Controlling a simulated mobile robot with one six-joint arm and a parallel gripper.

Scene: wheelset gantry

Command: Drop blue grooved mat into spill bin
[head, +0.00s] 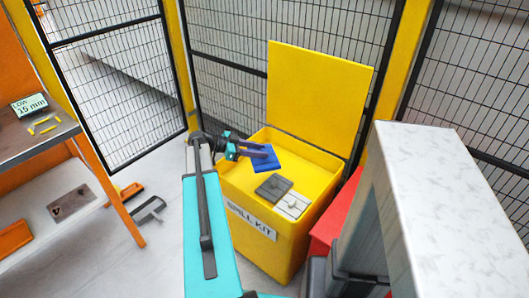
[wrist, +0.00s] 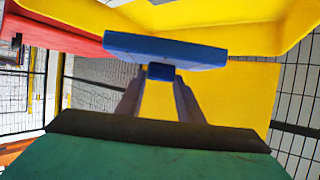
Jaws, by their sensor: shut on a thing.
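The blue grooved mat (head: 265,161) is held tilted over the open yellow spill bin (head: 262,220), toward its left rear. My gripper (head: 262,152) is shut on the mat's edge. In the wrist view the mat (wrist: 165,51) shows edge-on between the fingertips of my gripper (wrist: 160,72), with yellow bin walls behind it. The bin's lid (head: 318,95) stands raised at the back, and "SPILL KIT" is written on its front. I cannot tell how far the mat is above the bin's contents.
A dark grey mat (head: 273,187) and a whitish mat (head: 293,205) lie in the bin. A red box (head: 330,220) and a grey post stand to its right. A workbench (head: 40,143) with a small display is at the left. Mesh fencing (head: 230,90) runs behind.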

